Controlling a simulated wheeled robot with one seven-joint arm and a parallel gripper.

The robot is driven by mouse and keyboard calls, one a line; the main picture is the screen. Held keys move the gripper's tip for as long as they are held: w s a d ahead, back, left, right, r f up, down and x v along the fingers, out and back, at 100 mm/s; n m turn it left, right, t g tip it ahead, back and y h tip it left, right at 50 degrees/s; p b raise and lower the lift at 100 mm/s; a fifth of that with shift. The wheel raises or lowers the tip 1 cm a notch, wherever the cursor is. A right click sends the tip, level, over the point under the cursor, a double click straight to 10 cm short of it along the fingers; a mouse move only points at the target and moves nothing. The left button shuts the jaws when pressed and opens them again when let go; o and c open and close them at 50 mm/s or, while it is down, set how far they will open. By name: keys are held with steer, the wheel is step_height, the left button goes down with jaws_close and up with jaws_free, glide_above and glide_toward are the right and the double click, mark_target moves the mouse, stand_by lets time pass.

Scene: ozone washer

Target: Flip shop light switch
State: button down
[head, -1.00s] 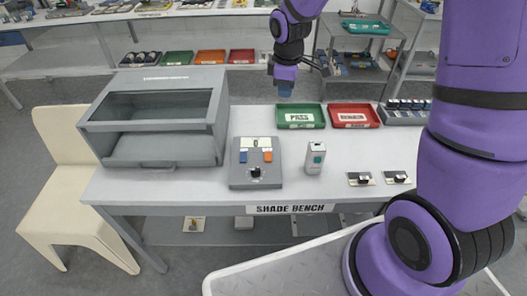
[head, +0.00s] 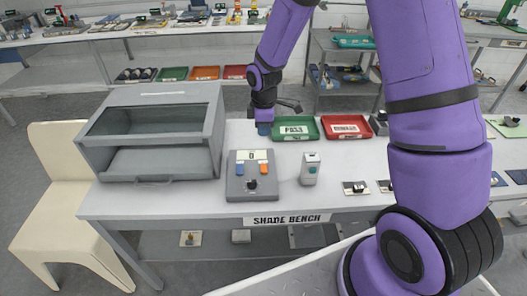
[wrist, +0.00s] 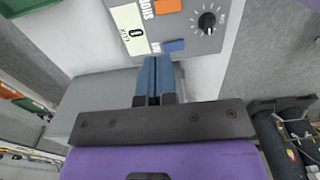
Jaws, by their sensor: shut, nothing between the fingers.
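No switch is clearly marked as the shop light switch. Two small plates with black knobs or toggles, a left one (head: 354,188) and a right one (head: 385,186), lie at the bench's front right; the right one is partly hidden by my arm. A grey control box (head: 238,187) with a display, orange and blue buttons and a black knob (head: 252,184) stands mid-bench; it also fills the top of the wrist view (wrist: 207,41). My gripper (head: 264,129) is shut and empty, above the bench behind the box. Its blue fingers (wrist: 158,60) show in the wrist view.
A grey open-fronted cabinet (head: 150,97) stands left of the box. A green tray (head: 295,128) and a red tray (head: 347,127) lie at the back. A cream chair (head: 58,195) stands left of the bench.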

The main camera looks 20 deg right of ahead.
mark_target(264, 168)
step_height(264, 168, down, 14)
steer(key=shift+r, duration=0.1)
stand_by(0.5)
stand_by(0.5)
steer(key=shift+s, duration=0.15)
steer(key=shift+s+a+r, duration=0.2)
steer(key=shift+s, duration=0.35)
steer(key=shift+w+r, duration=0.15)
steer(key=shift+r, duration=0.4)
step_height(264, 168, up, 13)
steer(key=w, duration=0.1)
steer(key=shift+w+d, duration=0.3)
steer(key=shift+f, duration=0.1)
